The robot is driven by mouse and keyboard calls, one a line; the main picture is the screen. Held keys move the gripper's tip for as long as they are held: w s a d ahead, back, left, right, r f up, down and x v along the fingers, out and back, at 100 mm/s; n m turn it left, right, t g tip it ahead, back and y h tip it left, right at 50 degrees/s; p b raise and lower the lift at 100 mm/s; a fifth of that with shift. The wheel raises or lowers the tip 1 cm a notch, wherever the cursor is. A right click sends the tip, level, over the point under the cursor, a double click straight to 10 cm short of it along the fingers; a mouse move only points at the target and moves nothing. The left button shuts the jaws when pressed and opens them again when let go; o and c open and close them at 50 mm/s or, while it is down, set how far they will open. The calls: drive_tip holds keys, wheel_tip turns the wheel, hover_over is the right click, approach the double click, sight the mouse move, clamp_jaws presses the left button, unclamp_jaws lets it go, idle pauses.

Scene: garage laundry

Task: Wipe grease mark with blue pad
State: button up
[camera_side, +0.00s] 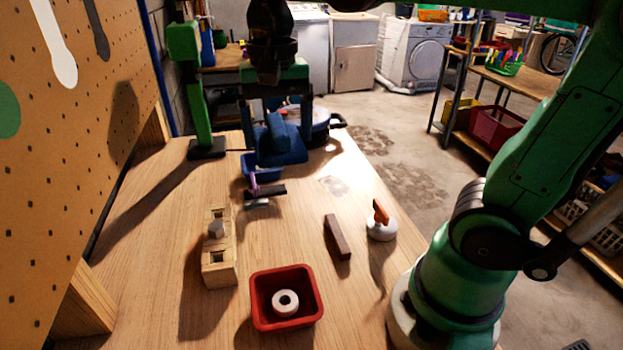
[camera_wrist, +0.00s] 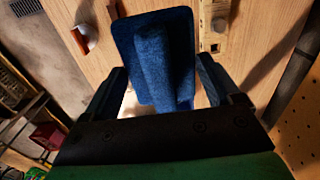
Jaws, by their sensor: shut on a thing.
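The blue pad (camera_side: 284,154), a flat base with an upright block grip, is at the far part of the wooden table. In the wrist view the pad (camera_wrist: 150,35) sits between the two dark fingers (camera_wrist: 160,88). I cannot tell whether its base touches the table. A faint grey smudge, which looks like the grease mark (camera_side: 334,185), lies on the table to the right of and nearer than the pad.
A pot (camera_side: 320,122) stands behind the pad. A pegboard (camera_side: 60,130) borders the left.

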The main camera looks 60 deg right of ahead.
drive_tip(key=shift+c, duration=0.9)
drive_tip(key=shift+d+f, duration=0.15)
drive_tip(key=shift+d, duration=0.1)
drive_tip(key=w+d+f+m, duration=0.1)
drive_tip(key=d+f+m, duration=0.35)
drive_tip(key=d, duration=0.25)
drive_tip(key=m, duration=0.5)
approach(342, 202)
drive_tip(key=shift+n, duration=0.25)
drive_tip(key=shift+f, duration=2.95)
drive_tip(key=shift+w+d+f, duration=0.2)
drive_tip(key=shift+f, duration=0.05)
drive_tip(key=shift+w+d, duration=0.3)
drive_tip(key=shift+c, duration=0.5)
drive_tip(key=shift+w+d, duration=3.15)
drive_tip(key=shift+s+a, duration=3.6)
wheel_tip(342, 202, up, 8)
